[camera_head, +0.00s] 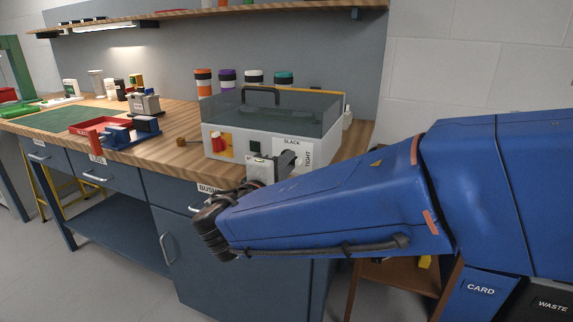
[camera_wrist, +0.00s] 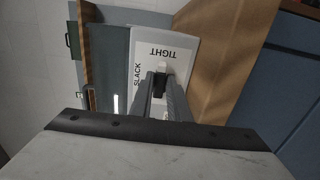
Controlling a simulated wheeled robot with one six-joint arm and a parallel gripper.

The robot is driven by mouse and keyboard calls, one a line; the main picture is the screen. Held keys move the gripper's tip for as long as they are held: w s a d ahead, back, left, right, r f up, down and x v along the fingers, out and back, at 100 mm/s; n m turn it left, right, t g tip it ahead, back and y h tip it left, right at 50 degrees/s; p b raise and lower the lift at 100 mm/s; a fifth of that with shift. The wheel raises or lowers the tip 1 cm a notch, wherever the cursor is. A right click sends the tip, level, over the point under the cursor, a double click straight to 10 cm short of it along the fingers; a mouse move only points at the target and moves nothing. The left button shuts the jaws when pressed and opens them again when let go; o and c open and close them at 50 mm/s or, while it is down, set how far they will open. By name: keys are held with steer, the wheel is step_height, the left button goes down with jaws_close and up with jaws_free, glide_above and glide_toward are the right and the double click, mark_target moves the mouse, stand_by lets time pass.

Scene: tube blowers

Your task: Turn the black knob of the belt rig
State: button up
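The belt rig (camera_head: 225,142) is a pale box with a clear cover and black handle, standing on the wooden bench. Its end face carries a white label reading SLACK and TIGHT (camera_head: 291,144), also seen in the wrist view (camera_wrist: 152,47). The black knob (camera_wrist: 158,86) sits on this face, with a white mark (camera_wrist: 161,66) beside it on the TIGHT side. My gripper (camera_wrist: 160,83) has its two grey fingers on either side of the knob, apparently closed against it. In the head view my gripper (camera_head: 287,160) reaches the end face, and the knob is hidden there.
A red switch (camera_head: 217,143) is on the rig's front. Several capped jars (camera_head: 227,77) stand behind it. A red tray (camera_head: 98,126), blue fixtures and a green mat (camera_head: 65,118) lie left. The cabinet (camera_head: 170,195) stands below; bins marked CARD and WASTE are lower right.

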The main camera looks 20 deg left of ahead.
jaws_close()
steer(key=shift+n, duration=0.4)
steer(key=n, duration=0.3)
steer(key=shift+r+n, duration=0.2)
steer(key=shift+n, duration=0.1)
steer(key=n, duration=0.4)
steer(key=shift+a+r+n, duration=0.2)
steer(key=shift+r+n, duration=0.05)
steer(key=shift+n, duration=0.15)
steer(key=n, duration=0.4)
steer(key=shift+a+r, duration=0.15)
steer(key=shift+a, duration=0.05)
steer(key=shift+a+n, duration=0.15)
steer(key=shift+n, duration=1.05)
steer(key=shift+a+n, duration=0.1)
steer(key=shift+n, duration=1.1)
